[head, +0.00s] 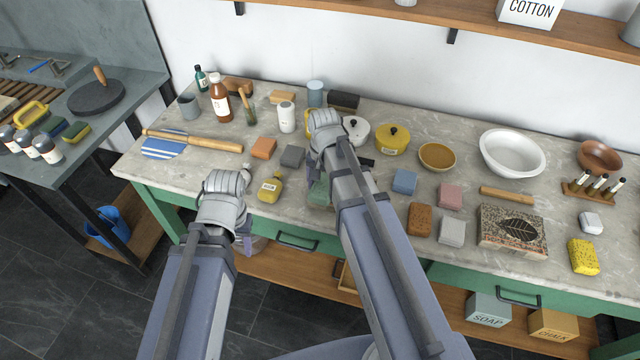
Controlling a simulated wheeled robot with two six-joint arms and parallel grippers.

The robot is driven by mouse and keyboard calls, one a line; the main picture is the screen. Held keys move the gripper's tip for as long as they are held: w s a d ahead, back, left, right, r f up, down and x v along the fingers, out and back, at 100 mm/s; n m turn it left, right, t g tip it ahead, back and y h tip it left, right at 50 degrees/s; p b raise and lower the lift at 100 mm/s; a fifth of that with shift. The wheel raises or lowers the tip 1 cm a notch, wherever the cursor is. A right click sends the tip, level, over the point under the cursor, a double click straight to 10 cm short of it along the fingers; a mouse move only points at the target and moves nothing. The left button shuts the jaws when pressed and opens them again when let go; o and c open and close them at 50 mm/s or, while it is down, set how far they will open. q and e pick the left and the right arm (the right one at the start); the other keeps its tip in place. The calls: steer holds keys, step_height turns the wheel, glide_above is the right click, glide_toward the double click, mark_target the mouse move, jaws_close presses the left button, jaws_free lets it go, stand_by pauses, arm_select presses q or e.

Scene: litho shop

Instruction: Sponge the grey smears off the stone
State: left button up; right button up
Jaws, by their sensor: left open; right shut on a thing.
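The stone (512,232) is a speckled block with a dark leaf drawn on its pale top, at the right front of the bench. Separate grey smears are too small to tell. A yellow speckled sponge (583,257) lies to the right of the stone. A brown sponge-like block (420,219) lies to its left. My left gripper (244,225) is over the bench's front left, open, its fingertips mostly hidden by its wrist. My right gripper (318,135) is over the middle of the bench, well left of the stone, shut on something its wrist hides.
A grey block (452,231), a pink block (450,196) and a wooden bar (507,196) lie close around the stone. A white bowl (512,154) stands behind. A yellow bottle (270,188) is beside my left gripper. A shelf (480,22) overhangs the back.

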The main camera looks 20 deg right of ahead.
steer(key=shift+s+d+f, duration=0.1)
steer(key=shift+s+d, duration=0.4)
steer(key=shift+d, duration=0.25)
steer(key=shift+s+d+f, duration=0.1)
steer(key=shift+s+d, duration=0.35)
steer(key=shift+d, duration=0.25)
steer(key=shift+s+d+r, duration=0.1)
steer(key=shift+s+d, duration=0.45)
steer(key=shift+d, duration=0.3)
steer(key=shift+s+d, duration=0.45)
steer(key=shift+d, duration=0.3)
steer(key=shift+d, duration=0.1)
steer(key=shift+s+d, duration=0.65)
steer(key=shift+d, duration=0.35)
steer(key=shift+s+d, duration=0.7)
steer(key=shift+d, duration=0.25)
steer(key=shift+s+d, duration=0.65)
steer(key=shift+d, duration=0.35)
